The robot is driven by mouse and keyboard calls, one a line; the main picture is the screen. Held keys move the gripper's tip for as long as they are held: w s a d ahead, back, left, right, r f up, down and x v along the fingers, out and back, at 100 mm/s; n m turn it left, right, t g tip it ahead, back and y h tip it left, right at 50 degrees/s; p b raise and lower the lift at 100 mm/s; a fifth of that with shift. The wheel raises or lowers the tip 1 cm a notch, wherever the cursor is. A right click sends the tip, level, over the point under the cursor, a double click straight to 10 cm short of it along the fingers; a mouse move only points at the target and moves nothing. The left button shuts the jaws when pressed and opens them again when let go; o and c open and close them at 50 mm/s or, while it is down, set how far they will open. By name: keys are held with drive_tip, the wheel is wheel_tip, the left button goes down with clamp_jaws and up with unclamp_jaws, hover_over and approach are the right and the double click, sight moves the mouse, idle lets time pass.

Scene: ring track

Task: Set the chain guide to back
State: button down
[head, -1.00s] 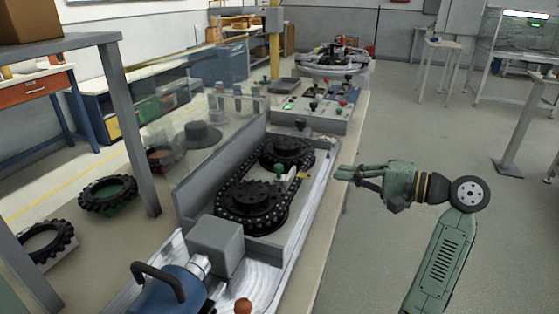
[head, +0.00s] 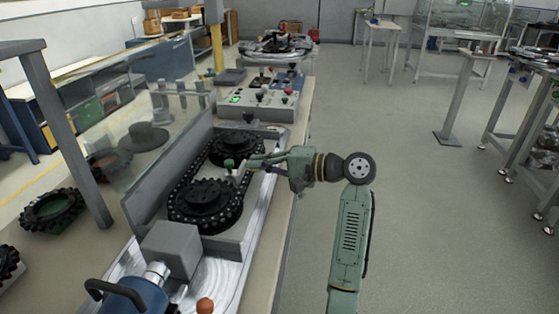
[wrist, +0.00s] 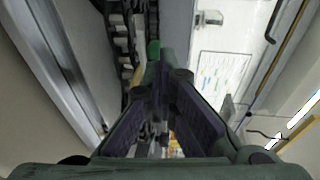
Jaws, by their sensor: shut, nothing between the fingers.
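The chain guide's green knob (head: 229,163) stands on a pale stem between the two black sprockets, beside the chain. In the wrist view the green knob (wrist: 153,50) shows just beyond the fingertips. My gripper (head: 248,163) reaches in from the right over the chain housing, its tips close to the knob; I cannot tell if they touch it. In the wrist view my gripper (wrist: 163,68) has its fingertips together, with nothing held. The near sprocket (head: 205,200) and far sprocket (head: 237,143) carry the black chain (head: 177,207).
A grey wall (head: 165,178) stands along the housing's left side. A grey block (head: 170,250) and blue motor (head: 145,295) are in front. A control box (head: 258,103) with several knobs stands behind. The floor to the right is open.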

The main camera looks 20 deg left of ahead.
sight(232, 162)
drive_tip(key=shift+s+a+f+p, duration=0.15)
drive_tip(key=shift+a+p, duration=0.1)
drive_tip(key=shift+a, duration=0.75)
drive_tip(key=shift+s+a+f+p, duration=0.1)
drive_tip(key=shift+a+f+p, duration=0.1)
drive_tip(key=shift+a, duration=0.8)
drive_tip(key=shift+s+a+p, duration=0.2)
drive_tip(key=shift+a+p, duration=0.25)
drive_tip(key=shift+a, duration=0.45)
drive_tip(key=shift+r, duration=0.1)
